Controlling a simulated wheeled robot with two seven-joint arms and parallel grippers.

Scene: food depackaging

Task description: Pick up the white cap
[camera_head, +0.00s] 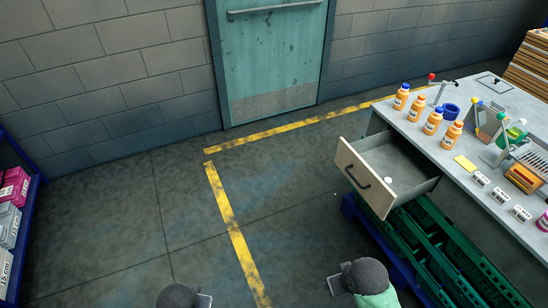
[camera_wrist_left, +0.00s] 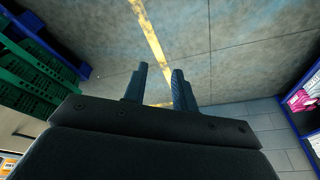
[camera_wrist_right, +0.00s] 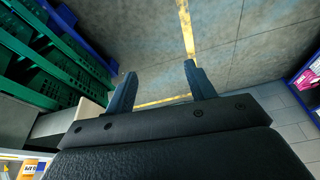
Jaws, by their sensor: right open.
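The white cap (camera_head: 388,180) is a small white round thing lying inside the open drawer (camera_head: 362,180) of the workbench in the head view. My right gripper (camera_wrist_right: 160,70) is open and empty, with its two fingers apart over bare floor in the right wrist view. My right wrist shows at the bottom of the head view, below and in front of the drawer, well apart from the cap. My left gripper (camera_wrist_left: 160,72) is open and empty, its fingers less far apart. Neither wrist view shows the cap.
Green crates (camera_head: 436,245) stand below the drawer. A shelf (camera_head: 36,222) is at the left. The middle floor is clear.

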